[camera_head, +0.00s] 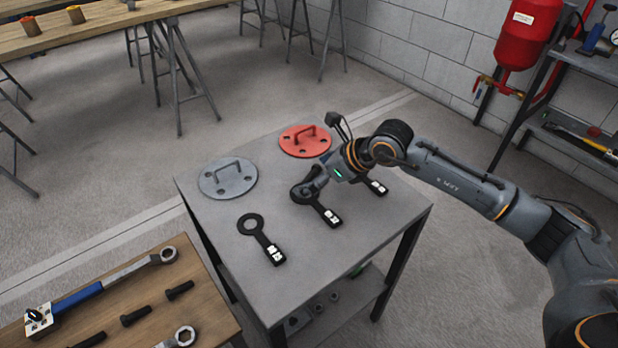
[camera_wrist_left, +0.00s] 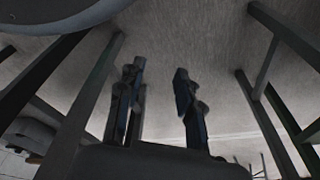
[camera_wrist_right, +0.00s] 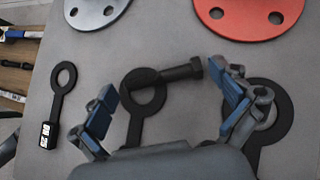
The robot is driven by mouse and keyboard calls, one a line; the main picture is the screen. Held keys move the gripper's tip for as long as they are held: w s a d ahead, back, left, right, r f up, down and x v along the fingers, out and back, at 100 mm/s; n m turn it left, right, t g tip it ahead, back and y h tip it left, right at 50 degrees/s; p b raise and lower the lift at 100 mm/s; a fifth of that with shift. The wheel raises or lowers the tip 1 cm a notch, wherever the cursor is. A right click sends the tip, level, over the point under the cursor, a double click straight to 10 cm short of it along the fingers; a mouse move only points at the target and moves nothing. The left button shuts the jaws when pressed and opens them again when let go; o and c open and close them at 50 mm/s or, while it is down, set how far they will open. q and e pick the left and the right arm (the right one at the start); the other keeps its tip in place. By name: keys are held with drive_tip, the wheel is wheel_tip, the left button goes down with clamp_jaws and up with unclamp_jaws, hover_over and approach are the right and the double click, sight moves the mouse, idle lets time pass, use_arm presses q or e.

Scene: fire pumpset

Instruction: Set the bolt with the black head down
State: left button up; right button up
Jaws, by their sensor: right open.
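The black-headed bolt (camera_wrist_right: 172,75) lies on its side across the ring of the middle black ring gauge (camera_wrist_right: 135,130), its head to the right in the right wrist view. My right gripper (camera_wrist_right: 172,95) is open, with blue-padded fingers apart on either side of the bolt. In the head view the right gripper (camera_head: 304,192) is low over the middle gauge (camera_head: 328,214) and hides the bolt. The left gauge (camera_head: 262,240) and right gauge (camera_head: 376,187) lie on the same grey table (camera_head: 225,215). My left gripper (camera_wrist_left: 158,85) is open and empty, over floor in its wrist view.
A grey flange plate (camera_head: 228,180) and a red one (camera_head: 305,141), both with handles, lie at the back of the grey table. A wooden table (camera_head: 205,305) at front left holds wrenches and several black bolts (camera_head: 136,316). The grey table's front is clear.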

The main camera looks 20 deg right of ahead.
drive_tip(key=shift+w+a+f, duration=0.15)
drive_tip(key=c, duration=0.9)
drive_tip(key=shift+c, duration=1.2)
